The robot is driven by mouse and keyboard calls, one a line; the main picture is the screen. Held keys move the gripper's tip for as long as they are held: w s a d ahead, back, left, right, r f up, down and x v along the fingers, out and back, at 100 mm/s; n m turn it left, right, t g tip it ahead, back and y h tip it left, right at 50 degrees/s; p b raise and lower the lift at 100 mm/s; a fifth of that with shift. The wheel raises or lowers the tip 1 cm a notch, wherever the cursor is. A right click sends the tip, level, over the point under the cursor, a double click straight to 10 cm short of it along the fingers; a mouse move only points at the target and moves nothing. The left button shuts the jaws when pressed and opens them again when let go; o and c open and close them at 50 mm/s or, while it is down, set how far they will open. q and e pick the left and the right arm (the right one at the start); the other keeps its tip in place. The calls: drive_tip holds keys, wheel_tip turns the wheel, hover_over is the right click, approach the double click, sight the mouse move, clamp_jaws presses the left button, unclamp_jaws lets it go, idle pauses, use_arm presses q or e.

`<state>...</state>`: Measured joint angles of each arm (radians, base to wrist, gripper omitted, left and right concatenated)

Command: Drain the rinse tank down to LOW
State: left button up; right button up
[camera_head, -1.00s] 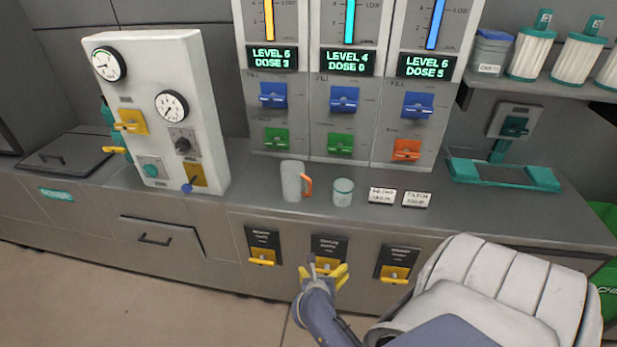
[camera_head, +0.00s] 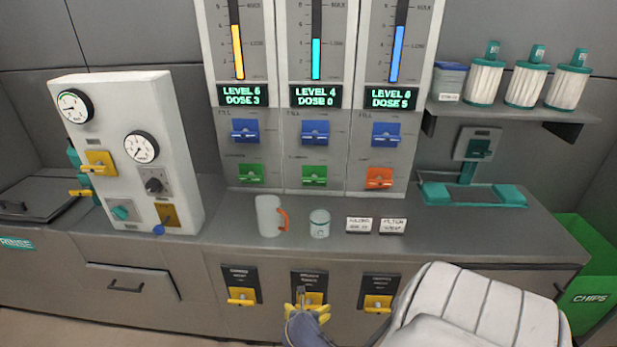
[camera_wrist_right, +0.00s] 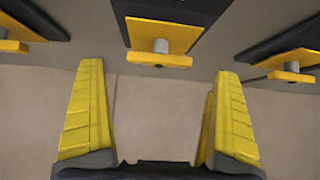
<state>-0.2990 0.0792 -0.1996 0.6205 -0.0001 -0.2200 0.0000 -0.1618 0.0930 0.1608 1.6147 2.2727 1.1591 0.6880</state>
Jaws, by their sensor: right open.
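Three level columns stand at the back in the head view: an amber one (camera_head: 237,52) reading LEVEL 6 DOSE 3, a teal one (camera_head: 316,58) reading LEVEL 4 DOSE 0, and a blue one (camera_head: 397,53) reading DOSE 5. A teal RINSE plate (camera_head: 16,243) is on the cabinet front at far left. Yellow handles sit on the cabinet front: left (camera_head: 242,296), middle (camera_head: 313,297) and right (camera_head: 377,303). My right gripper (camera_head: 307,308) is open at the middle handle; the right wrist view shows this handle (camera_wrist_right: 160,58) beyond its spread fingers (camera_wrist_right: 157,85), apart from them. My left gripper is out of view.
A gauge panel (camera_head: 125,150) with yellow valves stands left, beside a dark lid (camera_head: 42,198). Blue (camera_head: 315,132) and green (camera_head: 314,174) levers sit below the columns.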

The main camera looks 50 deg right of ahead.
sight(307, 307)
drive_tip(key=shift+x, duration=3.2)
drive_tip(key=c, duration=1)
drive_tip(key=shift+w+a+n+g+h, duration=0.1)
drive_tip(key=shift+w+n+g+h, duration=0.1)
drive_tip(key=shift+n+g+h, duration=0.8)
drive_tip(key=shift+g+h, duration=0.5)
drive_tip(key=shift+g, duration=0.2)
drive_tip(key=shift+n, duration=0.3)
